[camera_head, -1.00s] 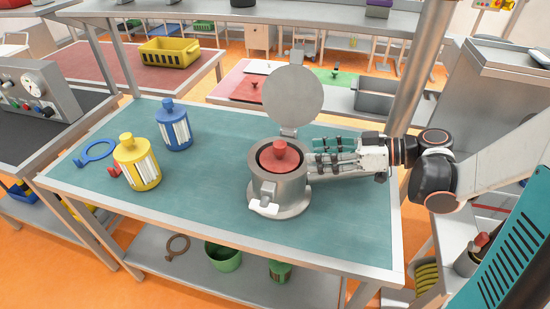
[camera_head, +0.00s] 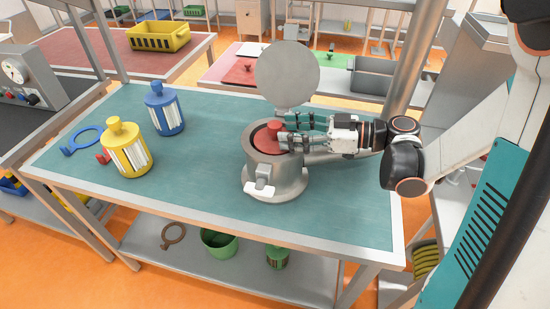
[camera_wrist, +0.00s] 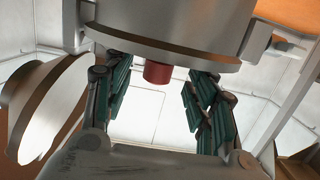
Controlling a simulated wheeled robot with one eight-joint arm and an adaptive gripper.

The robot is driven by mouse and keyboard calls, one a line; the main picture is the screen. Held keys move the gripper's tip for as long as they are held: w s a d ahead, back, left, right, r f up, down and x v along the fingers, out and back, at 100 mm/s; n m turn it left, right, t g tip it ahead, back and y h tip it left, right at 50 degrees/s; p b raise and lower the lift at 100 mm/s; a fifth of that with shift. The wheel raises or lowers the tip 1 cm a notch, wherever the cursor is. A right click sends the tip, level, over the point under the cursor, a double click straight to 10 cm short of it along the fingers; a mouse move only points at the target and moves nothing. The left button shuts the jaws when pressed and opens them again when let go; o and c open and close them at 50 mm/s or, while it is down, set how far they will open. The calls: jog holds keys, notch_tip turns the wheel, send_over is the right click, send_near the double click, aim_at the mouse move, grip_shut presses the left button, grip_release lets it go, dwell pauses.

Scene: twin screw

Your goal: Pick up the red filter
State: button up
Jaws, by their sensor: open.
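The red filter (camera_head: 268,135) sits inside a grey metal housing (camera_head: 262,180) on the teal bench. Its round lid (camera_head: 289,77) stands open behind it. My gripper (camera_head: 288,130) is open, coming in level from the right, with its fingertips at the filter's red knob. In the wrist view, the housing appears upside down at the top, and the red filter's knob (camera_wrist: 157,73) shows beyond its rim. The teal-padded fingers of my gripper (camera_wrist: 160,85) stand apart on either side of the knob. Contact cannot be told. The filter's body is hidden in the housing.
A yellow filter (camera_head: 126,150) and a blue filter (camera_head: 164,110) stand at the bench's left. A blue ring tool (camera_head: 84,139) and a small red part lie beside them. The bench's middle is clear. A green pot (camera_head: 220,243) is on the lower shelf.

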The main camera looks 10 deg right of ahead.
aim_at(275, 130)
jog(key=shift+b+x, duration=0.7)
jog(key=shift+x, duration=1.65)
jog(key=shift+r, duration=0.1)
grip_shut()
